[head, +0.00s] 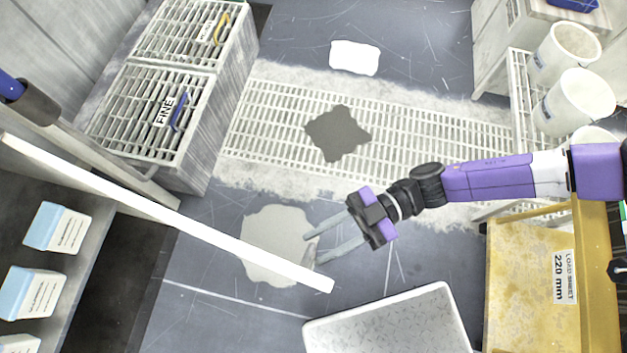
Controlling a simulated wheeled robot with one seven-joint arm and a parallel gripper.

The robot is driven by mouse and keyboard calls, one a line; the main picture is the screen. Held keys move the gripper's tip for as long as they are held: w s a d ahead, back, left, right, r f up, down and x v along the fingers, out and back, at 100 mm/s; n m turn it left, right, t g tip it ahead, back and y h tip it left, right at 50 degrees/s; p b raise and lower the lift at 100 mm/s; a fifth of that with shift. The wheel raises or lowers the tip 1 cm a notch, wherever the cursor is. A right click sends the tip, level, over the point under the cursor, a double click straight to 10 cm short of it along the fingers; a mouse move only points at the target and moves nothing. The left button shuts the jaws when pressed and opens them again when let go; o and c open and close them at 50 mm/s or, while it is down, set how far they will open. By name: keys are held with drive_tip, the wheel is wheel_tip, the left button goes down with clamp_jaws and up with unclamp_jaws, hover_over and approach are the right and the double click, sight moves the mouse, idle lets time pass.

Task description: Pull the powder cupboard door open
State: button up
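The powder cupboard door (190,216) shows from above as a long white edge. It stands swung out from the cupboard (95,255) at the left, so the inside is visible. Several white boxes with pale blue tops (58,228) stand inside. My gripper (312,250) is open, its two grey fingers apart and pointing left, with nothing seen between them. It is near the door's free end, on the upper side of the door in the picture. The lower fingertip looks close to the door; I cannot tell whether they touch. No handle shows.
Slatted grey cabinets (208,95) stand at the upper left. A pale tub (390,318) lies at the bottom and a yellow unit (520,290) at the lower right. White buckets (572,102) stand at the right. The floor grating (430,137) is clear apart from a dark patch.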

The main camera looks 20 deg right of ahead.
drive_tip(key=shift+v, duration=2.75)
drive_tip(key=s+d+m+t+h, duration=0.35)
drive_tip(key=s+m+t, duration=0.25)
drive_tip(key=s+t, duration=0.45)
drive_tip(key=d+r+m+t+h+p, duration=0.3)
drive_tip(key=r+m+h+p, duration=0.4)
drive_tip(key=r, duration=0.5)
drive_tip(key=w+d+r+m+t+h+p, duration=0.1)
drive_tip(key=d+r+m+t+h+p, duration=0.2)
drive_tip(key=r, duration=0.9)
drive_tip(key=m+t+h+p, duration=0.2)
drive_tip(key=m+h+p, duration=0.2)
drive_tip(key=shift+m, duration=0.3)
